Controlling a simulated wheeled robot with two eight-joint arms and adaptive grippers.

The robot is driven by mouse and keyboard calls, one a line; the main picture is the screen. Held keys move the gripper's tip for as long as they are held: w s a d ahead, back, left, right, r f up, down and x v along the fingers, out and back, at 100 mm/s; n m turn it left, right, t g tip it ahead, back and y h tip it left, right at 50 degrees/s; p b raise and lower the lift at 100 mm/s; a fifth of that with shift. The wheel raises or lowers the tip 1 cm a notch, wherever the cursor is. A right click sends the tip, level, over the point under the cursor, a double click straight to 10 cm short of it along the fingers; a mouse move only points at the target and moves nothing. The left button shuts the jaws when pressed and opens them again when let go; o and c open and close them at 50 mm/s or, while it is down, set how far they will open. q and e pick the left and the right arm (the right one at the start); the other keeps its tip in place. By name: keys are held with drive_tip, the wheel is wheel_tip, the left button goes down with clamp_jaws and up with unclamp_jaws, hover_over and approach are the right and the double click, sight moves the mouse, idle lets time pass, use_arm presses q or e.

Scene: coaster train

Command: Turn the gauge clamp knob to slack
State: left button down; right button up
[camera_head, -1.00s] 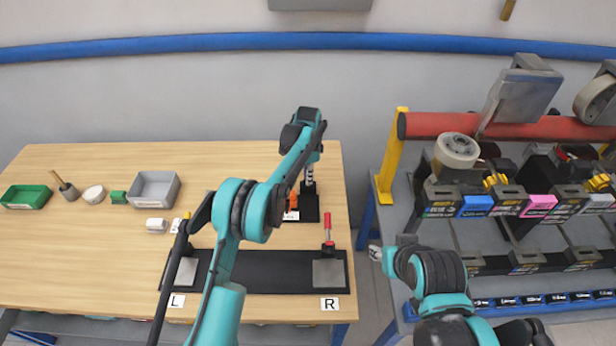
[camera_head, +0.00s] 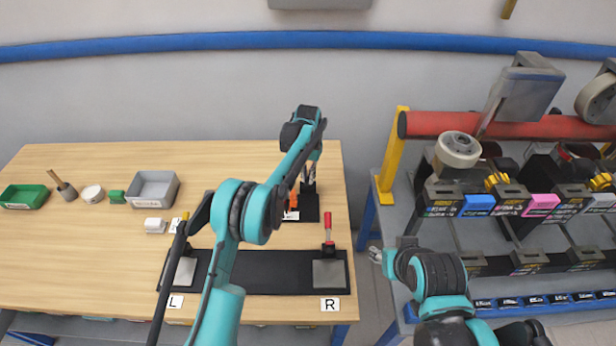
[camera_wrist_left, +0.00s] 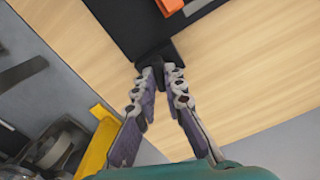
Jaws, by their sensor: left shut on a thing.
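The gauge (camera_head: 310,208) is a black base with an orange part (camera_head: 293,201) at the back right of the table. In the left wrist view, its black base (camera_wrist_left: 125,18) and orange part (camera_wrist_left: 170,6) show at the top. My left gripper (camera_head: 308,186) reaches down to the gauge from above. In the left wrist view, its fingertips (camera_wrist_left: 158,68) are closed on a small black knob (camera_wrist_left: 155,54) at the edge of the base. The fingers hide part of the knob, and its marking cannot be read. My right gripper (camera_head: 375,254) is small and low, away from the table.
A long black fixture (camera_head: 270,272) with L and R labels and a red-handled clamp (camera_head: 328,235) lies at the table's front. A grey bin (camera_head: 153,188) and green tray (camera_head: 24,196) stand at left. A loaded rack (camera_head: 490,215) stands right of the table.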

use_arm(q)
drive_tip(key=n, duration=0.5)
drive_tip(key=shift+n, duration=0.3)
drive_tip(key=n, duration=1.1)
drive_tip(key=shift+b, duration=0.3)
drive_tip(key=shift+n, duration=2.2)
drive_tip(key=c, duration=1.6)
unclamp_jaws()
wheel_tip(320, 180, up, 12)
